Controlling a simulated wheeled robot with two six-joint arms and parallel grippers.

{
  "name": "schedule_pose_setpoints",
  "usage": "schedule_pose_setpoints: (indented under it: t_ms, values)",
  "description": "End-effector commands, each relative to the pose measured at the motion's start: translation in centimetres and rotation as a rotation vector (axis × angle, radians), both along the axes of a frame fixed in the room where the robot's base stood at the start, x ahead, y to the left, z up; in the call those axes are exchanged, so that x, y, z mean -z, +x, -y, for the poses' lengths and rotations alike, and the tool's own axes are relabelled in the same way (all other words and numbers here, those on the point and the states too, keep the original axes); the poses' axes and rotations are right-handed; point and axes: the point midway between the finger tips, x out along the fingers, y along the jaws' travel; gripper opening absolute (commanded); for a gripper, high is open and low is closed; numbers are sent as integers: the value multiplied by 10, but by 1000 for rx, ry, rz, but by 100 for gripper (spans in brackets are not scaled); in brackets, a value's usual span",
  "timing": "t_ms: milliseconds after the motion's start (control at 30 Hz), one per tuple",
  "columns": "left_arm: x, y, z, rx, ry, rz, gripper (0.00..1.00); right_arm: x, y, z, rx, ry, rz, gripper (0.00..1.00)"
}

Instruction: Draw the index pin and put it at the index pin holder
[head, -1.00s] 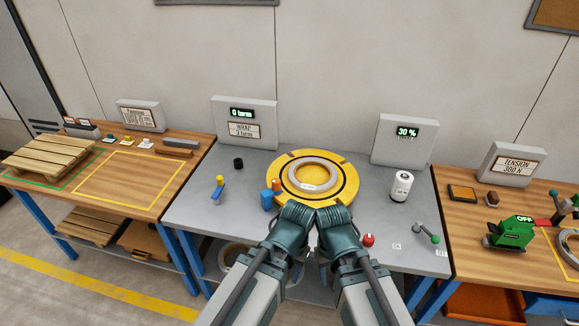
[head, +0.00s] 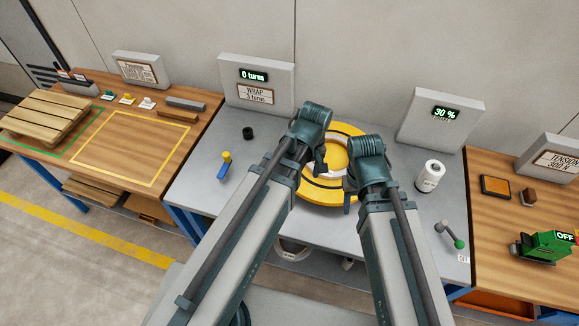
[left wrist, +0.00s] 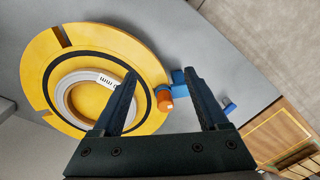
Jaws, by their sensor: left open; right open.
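An orange cylindrical knob (left wrist: 164,100), likely the index pin, sits at a blue block (left wrist: 179,84) at the edge of the yellow turntable (left wrist: 150,65). In the left wrist view the knob lies between the open, empty fingers of my left gripper (left wrist: 160,74); contact cannot be told. In the head view my left arm hides the knob, with my left gripper (head: 318,163) over the turntable (head: 345,129). My right gripper (head: 370,195) is open over the turntable's right part. Which item is the pin holder is unclear; a black cylinder (head: 248,133) stands at the table's back left.
A blue piece with a yellow top (head: 224,166) stands left of my left arm. A white cylinder (head: 430,176) and green-knobbed lever (head: 451,236) are at right. The grey table's left part is mostly clear.

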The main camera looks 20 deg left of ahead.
Motion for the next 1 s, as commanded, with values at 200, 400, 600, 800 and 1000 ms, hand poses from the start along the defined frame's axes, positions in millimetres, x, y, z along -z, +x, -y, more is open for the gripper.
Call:
schedule_pose_setpoints:
  t_ms: [200, 400, 600, 800, 1000]
  values:
    - [-37, 47, -35, -669, -20, 38, 76, -37, 0, 0, -1, 0, 0, 50]
    - [-52, 69, -59, -1083, -32, 52, 76, -52, 0, 0, -1, 0, 0, 50]
    - [-56, 77, -69, -1257, -36, 57, 76, -56, 0, 0, -1, 0, 0, 50]
    - [-54, 77, -70, -1276, -37, 57, 76, -54, 0, 0, -1, 0, 0, 50]
    - [-39, 77, -70, -1274, -37, 57, 76, -40, 0, 0, 0, 0, 0, 50]
